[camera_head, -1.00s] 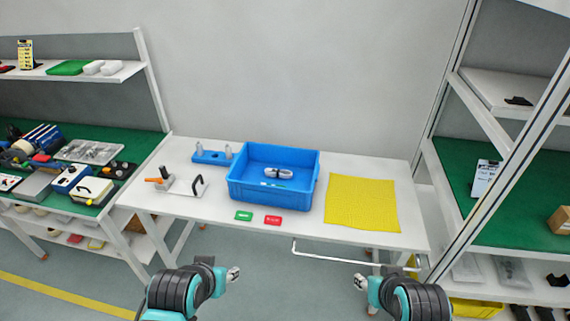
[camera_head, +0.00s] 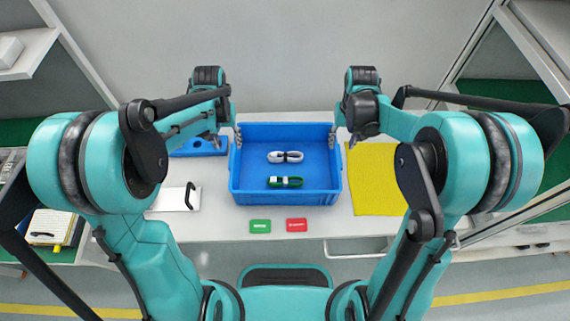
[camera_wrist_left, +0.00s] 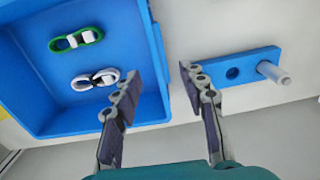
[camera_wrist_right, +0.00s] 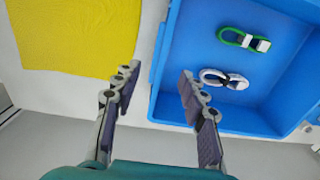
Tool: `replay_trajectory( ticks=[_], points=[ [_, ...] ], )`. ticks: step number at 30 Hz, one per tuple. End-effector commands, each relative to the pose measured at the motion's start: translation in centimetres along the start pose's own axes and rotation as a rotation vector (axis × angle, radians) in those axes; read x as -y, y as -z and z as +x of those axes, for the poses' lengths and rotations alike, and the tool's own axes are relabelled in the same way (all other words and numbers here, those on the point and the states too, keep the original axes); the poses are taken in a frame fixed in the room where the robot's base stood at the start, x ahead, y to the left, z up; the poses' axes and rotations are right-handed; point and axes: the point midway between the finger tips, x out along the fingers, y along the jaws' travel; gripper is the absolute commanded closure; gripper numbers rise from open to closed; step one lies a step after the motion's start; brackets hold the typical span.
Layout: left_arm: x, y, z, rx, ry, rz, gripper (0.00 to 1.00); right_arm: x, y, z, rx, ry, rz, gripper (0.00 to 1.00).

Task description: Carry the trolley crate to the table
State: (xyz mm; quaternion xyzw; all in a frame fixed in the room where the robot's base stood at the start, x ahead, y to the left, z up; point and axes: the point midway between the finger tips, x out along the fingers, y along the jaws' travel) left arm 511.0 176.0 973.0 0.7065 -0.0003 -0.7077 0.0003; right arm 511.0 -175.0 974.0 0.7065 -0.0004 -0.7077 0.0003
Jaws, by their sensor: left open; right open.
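The blue crate (camera_head: 284,198) stands on a white worktop (camera_head: 230,222). A white cable bundle (camera_head: 285,157) and a green one (camera_head: 285,182) lie inside it. My left gripper (camera_head: 230,138) is open at the crate's left wall, and my right gripper (camera_head: 338,138) is open at its right wall, both towards the back. In the left wrist view my left fingers (camera_wrist_left: 157,82) appear on either side of the wall. In the right wrist view my right fingers (camera_wrist_right: 157,82) look the same. Their height above the rim is hard to tell.
A yellow mat (camera_head: 375,175) lies right of the crate. A blue holder with pegs (camera_head: 200,147) and a white plate with a black handle (camera_head: 172,198) lie left. A green card (camera_head: 260,226) and a red card (camera_head: 296,225) lie in front. Shelving stands on both sides.

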Motion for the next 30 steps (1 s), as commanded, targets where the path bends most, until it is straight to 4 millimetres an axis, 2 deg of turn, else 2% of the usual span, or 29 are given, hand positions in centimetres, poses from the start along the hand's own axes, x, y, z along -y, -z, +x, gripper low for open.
replay_trajectory(
  ticks=[11, 14, 24, 30],
  points=[
    [0.0, 0.1, 0.4, 0.002, 0.000, 0.000, 0.58, 0.0, 0.1, 0.4, 0.002, 0.000, 0.000, 0.58],
    [0.0, 0.1, 1.3, 0.002, 0.000, 0.000, 0.58, 0.0, 0.1, 1.3, 0.002, 0.000, 0.000, 0.58],
    [0.0, 0.1, 6.3, 0.001, 0.000, 0.000, 0.58, 0.0, 0.1, 6.3, 0.001, 0.000, 0.000, 0.58],
    [0.0, 0.0, 7.7, 0.001, 0.000, 0.000, 0.58, 0.0, 0.1, 7.7, 0.001, 0.000, 0.000, 0.58]
  ],
)
